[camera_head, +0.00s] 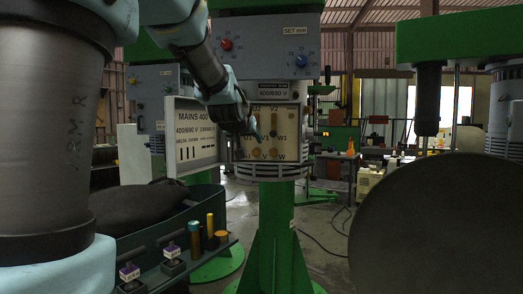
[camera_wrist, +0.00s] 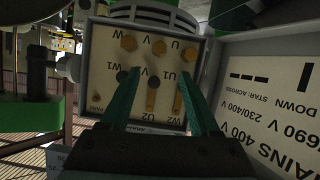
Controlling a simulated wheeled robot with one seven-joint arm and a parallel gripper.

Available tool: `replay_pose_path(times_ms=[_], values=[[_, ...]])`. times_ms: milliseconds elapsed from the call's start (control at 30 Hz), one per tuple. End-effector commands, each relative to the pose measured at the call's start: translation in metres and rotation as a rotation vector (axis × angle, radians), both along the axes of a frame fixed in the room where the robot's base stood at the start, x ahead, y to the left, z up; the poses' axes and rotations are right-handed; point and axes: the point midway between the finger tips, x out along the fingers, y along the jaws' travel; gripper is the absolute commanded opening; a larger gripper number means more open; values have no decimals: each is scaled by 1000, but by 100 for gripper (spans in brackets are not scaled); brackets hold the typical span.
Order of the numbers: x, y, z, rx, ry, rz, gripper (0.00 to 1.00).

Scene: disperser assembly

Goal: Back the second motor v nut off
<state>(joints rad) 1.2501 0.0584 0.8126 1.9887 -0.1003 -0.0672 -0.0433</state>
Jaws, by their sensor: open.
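The motor terminal board (camera_wrist: 108,92) shows upside down in the wrist view, with brass nuts and vertical brass links on labelled posts. The nut by the V label (camera_wrist: 158,47) is in the row at the picture's top, between two other brass nuts. A brass link (camera_wrist: 152,92) runs down from the V1 post, and another (camera_wrist: 178,100) from the U1 post. My gripper (camera_wrist: 157,74) is open, its green fingers either side of the V1 post, with nothing held. In the head view my gripper (camera_head: 247,128) is in front of the terminal board (camera_head: 293,119), covering its left part.
An open cover (camera_head: 190,133) marked MAINS 400 stands left of the board, close to my gripper; it also shows in the wrist view (camera_wrist: 265,95). A tray (camera_head: 215,247) with small cylinders and labelled blocks is lower left. A large dark disc (camera_head: 440,225) is at right.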

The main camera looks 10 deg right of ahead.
Motion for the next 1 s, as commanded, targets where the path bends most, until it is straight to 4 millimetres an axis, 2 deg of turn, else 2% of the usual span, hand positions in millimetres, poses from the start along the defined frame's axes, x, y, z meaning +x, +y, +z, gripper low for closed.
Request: replay_pose_path(times_ms=[500, 1000], values=[[25, -9, -17, 0, -1, 2, 62], [71, -29, -33, -1, 2, 3, 62]])
